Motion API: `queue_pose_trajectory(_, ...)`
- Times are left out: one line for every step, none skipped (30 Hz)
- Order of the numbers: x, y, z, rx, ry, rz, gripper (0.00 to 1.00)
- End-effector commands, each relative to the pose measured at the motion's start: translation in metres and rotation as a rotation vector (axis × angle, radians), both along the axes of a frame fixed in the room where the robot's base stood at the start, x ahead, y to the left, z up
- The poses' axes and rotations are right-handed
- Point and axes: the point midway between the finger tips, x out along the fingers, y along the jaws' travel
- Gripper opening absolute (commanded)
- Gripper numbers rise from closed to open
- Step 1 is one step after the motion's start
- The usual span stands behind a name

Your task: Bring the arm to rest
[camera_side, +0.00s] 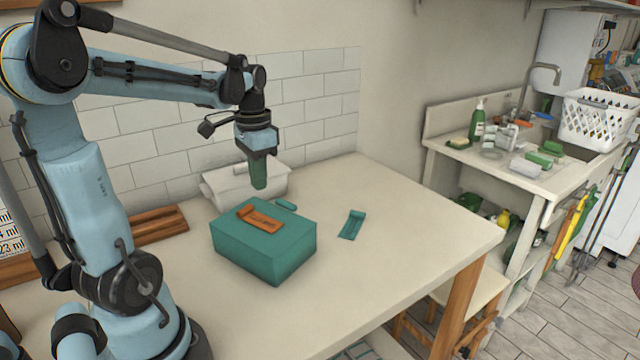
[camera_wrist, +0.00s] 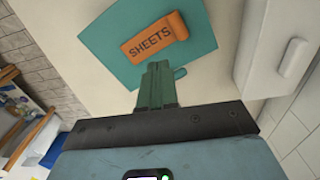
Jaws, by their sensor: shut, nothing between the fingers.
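My arm is raised, with my gripper (camera_side: 259,186) pointing down above the back part of a teal box (camera_side: 262,256). Its green fingers are shut together with nothing between them, apart from everything below. In the wrist view the shut fingers (camera_wrist: 157,68) show in front of the box (camera_wrist: 108,45). An orange label (camera_side: 262,219) lies on the box's top; in the wrist view it reads "SHEETS" (camera_wrist: 155,38).
A white lidded container (camera_side: 215,190) stands against the tiled wall behind the box. A small teal piece (camera_side: 286,205) shows at the box's back edge, and a teal label (camera_side: 352,224) lies on the table. The table's right part is clear.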

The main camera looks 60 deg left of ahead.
Motion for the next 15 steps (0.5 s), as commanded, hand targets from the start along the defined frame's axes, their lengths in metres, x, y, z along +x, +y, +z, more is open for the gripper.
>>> queue_pose_trajectory(0.0,0.0,0.0,0.0,0.0,0.0,0.0)
queue_pose_trajectory(0.0,-0.001,0.0,0.001,-0.001,0.0,0.0)
queue_pose_trajectory(0.001,-0.003,0.0,0.004,-0.005,-0.002,0.0)
queue_pose_trajectory(0.002,-0.005,0.0,0.007,-0.011,-0.003,0.0)
queue_pose_trajectory(0.003,-0.009,0.0,0.012,-0.019,-0.004,0.0)
queue_pose_trajectory(0.004,-0.016,0.0,0.022,-0.036,-0.006,0.0)
queue_pose_trajectory(0.006,-0.023,0.001,0.031,-0.052,-0.008,0.0)
queue_pose_trajectory(0.008,-0.03,0.001,0.042,-0.073,-0.01,0.0)
queue_pose_trajectory(0.011,-0.042,0.001,0.055,-0.106,-0.012,0.0)
queue_pose_trajectory(0.013,-0.052,0.0,0.065,-0.135,-0.013,0.0)
queue_pose_trajectory(0.014,-0.062,0.0,0.074,-0.166,-0.014,0.0)
queue_pose_trajectory(0.016,-0.077,-0.001,0.083,-0.209,-0.015,0.0)
queue_pose_trajectory(0.017,-0.087,-0.001,0.087,-0.243,-0.015,0.0)
queue_pose_trajectory(0.018,-0.098,-0.002,0.09,-0.278,-0.016,0.0)
queue_pose_trajectory(0.019,-0.111,-0.003,0.09,-0.324,-0.015,0.0)
